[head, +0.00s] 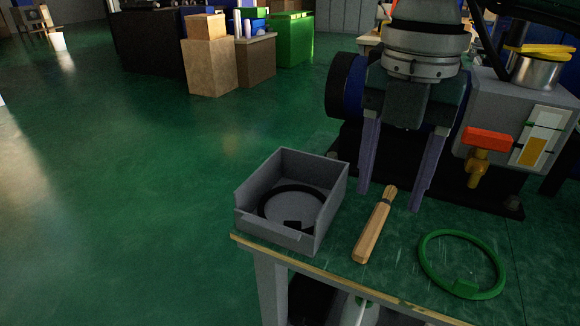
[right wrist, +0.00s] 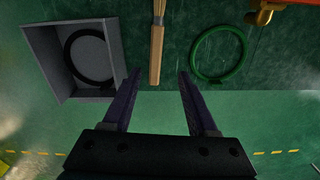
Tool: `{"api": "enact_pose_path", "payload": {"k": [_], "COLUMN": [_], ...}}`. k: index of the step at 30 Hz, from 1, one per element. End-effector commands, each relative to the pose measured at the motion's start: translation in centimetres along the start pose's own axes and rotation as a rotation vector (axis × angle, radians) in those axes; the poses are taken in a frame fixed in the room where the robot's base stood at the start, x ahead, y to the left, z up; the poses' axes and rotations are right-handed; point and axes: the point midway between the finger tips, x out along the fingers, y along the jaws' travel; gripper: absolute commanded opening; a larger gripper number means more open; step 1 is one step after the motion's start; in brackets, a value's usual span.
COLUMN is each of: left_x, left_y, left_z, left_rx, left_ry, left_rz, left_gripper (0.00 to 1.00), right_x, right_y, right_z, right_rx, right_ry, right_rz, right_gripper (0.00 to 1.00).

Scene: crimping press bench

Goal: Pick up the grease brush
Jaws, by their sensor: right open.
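The grease brush (head: 371,232) lies on the green bench top, with a pale wooden handle toward the front edge and bristles (head: 390,192) pointing away. My right gripper (head: 390,201) is open and empty, its two purple-grey fingers pointing down. In the head view the brush's bristle end shows between the fingers. In the right wrist view the brush (right wrist: 156,50) lies ahead of the open fingers (right wrist: 159,75), in line with the gap between them. I see no contact with it. My left gripper is not in view.
A grey open bin (head: 318,214) holding a black ring stands left of the brush. A green ring (head: 427,265) lies to its right. A grey machine box (head: 497,108) with an orange-handled valve (head: 488,140) stands behind. The bench's front edge (head: 330,278) is close to the handle.

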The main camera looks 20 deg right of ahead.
Motion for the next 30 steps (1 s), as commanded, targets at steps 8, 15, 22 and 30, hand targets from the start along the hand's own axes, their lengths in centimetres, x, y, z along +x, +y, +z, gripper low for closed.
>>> {"api": "enact_pose_path", "payload": {"k": [8, 15, 22, 30], "left_x": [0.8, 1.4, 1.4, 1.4], "left_y": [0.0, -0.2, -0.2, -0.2], "left_z": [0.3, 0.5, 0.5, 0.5], "left_rx": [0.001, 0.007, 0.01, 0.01], "left_ry": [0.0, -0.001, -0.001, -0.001], "left_rz": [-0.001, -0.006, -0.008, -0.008], "left_gripper": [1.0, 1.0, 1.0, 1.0], "right_x": [3.4, 6.2, 6.2, 6.2], "right_y": [0.5, 0.7, 0.7, 0.7], "right_z": [-0.1, 0.0, 0.0, 0.0], "right_rx": [-0.002, -0.004, -0.004, -0.004], "right_ry": [0.003, 0.003, 0.003, 0.003], "right_rz": [-0.001, 0.002, 0.003, 0.003], "right_gripper": [0.59, 0.59, 0.59, 0.29]}}
